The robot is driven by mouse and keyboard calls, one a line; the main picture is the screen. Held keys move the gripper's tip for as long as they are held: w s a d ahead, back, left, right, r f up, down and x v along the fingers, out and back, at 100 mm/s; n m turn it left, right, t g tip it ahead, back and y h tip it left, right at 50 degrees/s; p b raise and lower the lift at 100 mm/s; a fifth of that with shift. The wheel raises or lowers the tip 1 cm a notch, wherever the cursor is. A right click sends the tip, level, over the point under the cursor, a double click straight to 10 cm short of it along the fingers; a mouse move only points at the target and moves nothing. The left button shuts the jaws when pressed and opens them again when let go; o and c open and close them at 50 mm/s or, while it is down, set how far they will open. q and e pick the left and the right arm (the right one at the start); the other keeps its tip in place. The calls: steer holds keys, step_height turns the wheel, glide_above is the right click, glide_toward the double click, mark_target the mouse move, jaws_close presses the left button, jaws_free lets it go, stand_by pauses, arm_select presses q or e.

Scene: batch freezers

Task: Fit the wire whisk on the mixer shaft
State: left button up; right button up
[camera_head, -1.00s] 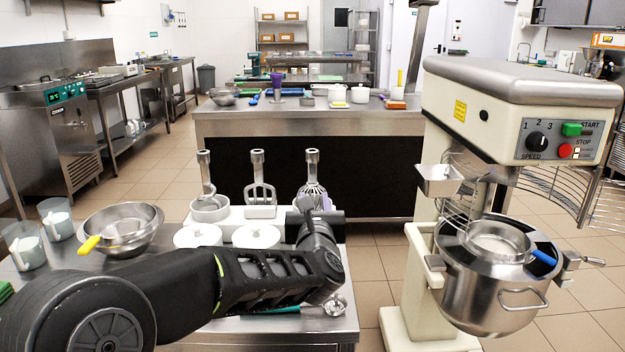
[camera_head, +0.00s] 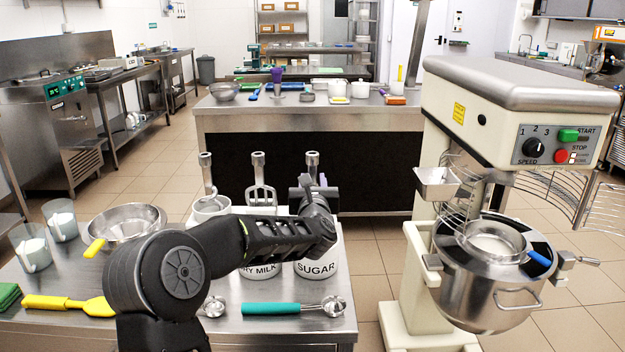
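The wire whisk's grey shank top (camera_head: 312,160) stands upright at the right end of the tool row; its wires are hidden behind my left gripper. My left gripper (camera_head: 314,195) is in front of the whisk, at the end of my black arm. I cannot tell whether its fingers are open or touch the whisk. The cream mixer (camera_head: 520,85) stands at the right. My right gripper is out of view.
A flat beater (camera_head: 261,185) and a hook (camera_head: 207,178) stand left of the whisk. Sugar (camera_head: 317,268) and milk jars stand before the rack. A green-handled scoop (camera_head: 285,309), yellow spatula (camera_head: 70,304) and steel bowls (camera_head: 125,220) lie around.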

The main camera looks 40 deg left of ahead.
mark_target(313, 161)
arm_select(q)
steer(key=shift+x, duration=0.9)
jaws_close()
steer(key=shift+c, duration=1.7)
jaws_free()
jaws_close()
steer(key=shift+r, duration=0.15)
steer(key=shift+r+p, duration=0.9)
steer(key=shift+r, duration=1.55)
